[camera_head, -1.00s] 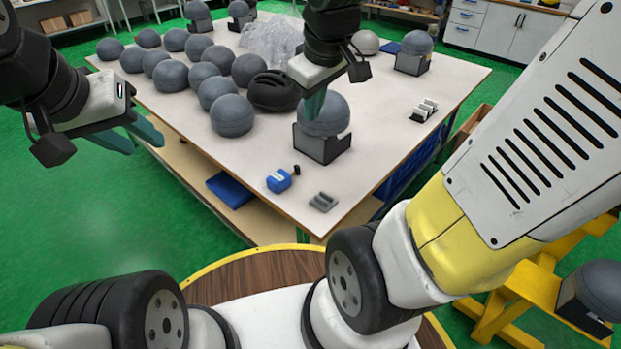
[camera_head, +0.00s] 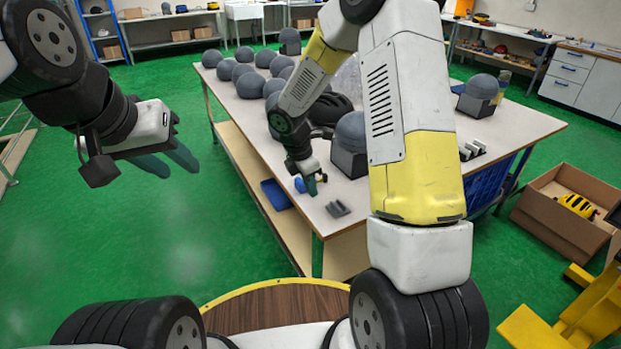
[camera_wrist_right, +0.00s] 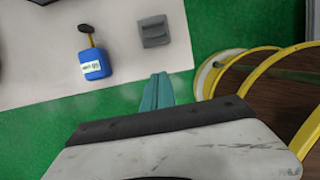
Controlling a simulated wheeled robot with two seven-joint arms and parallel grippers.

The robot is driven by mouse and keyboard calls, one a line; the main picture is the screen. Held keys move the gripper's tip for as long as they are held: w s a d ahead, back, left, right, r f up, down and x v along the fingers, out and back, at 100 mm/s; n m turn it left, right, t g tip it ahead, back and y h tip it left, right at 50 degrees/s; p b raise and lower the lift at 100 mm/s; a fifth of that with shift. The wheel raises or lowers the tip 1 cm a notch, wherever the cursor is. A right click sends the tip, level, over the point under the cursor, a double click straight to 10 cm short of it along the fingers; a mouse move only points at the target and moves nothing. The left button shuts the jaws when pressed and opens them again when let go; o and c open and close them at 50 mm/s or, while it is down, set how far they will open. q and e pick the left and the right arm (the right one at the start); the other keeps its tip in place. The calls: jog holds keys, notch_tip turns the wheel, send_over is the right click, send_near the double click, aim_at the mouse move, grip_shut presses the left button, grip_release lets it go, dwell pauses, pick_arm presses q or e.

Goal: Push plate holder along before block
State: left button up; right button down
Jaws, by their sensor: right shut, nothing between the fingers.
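A small grey slotted piece, likely the plate holder (camera_head: 338,208), lies on the table near its front corner. It also shows in the right wrist view (camera_wrist_right: 153,31), beyond my fingertips and apart from them. My right gripper (camera_head: 312,188) is shut and empty, low near the table's front edge. My left gripper (camera_head: 170,162) is open and empty, above the floor left of the table.
Several grey domes stand along the table (camera_head: 385,200)'s left and back. A dome on a dark base (camera_head: 349,145) stands behind the grey piece, partly behind my right arm. Another slotted piece (camera_head: 472,151) lies farther right. A cardboard box (camera_head: 565,215) sits on the floor at right.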

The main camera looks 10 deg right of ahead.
aim_at(331, 211)
jog(key=x, duration=0.8)
jog(key=shift+d+f, duration=0.2)
jog(key=shift+f, duration=0.1)
jog(key=d, duration=0.1)
jog(key=w+d, duration=0.1)
jog(key=shift+d+r, duration=0.15)
jog(key=shift+d, duration=0.1)
jog(key=shift+w+d, duration=0.2)
jog(key=shift+d, duration=0.3)
jog(key=w+d, duration=0.2)
jog(key=d, duration=0.4)
jog(key=w+d, duration=0.2)
jog(key=d, duration=0.4)
jog(key=w+d, duration=0.3)
jog(key=d, duration=0.4)
jog(key=shift+d, duration=0.1)
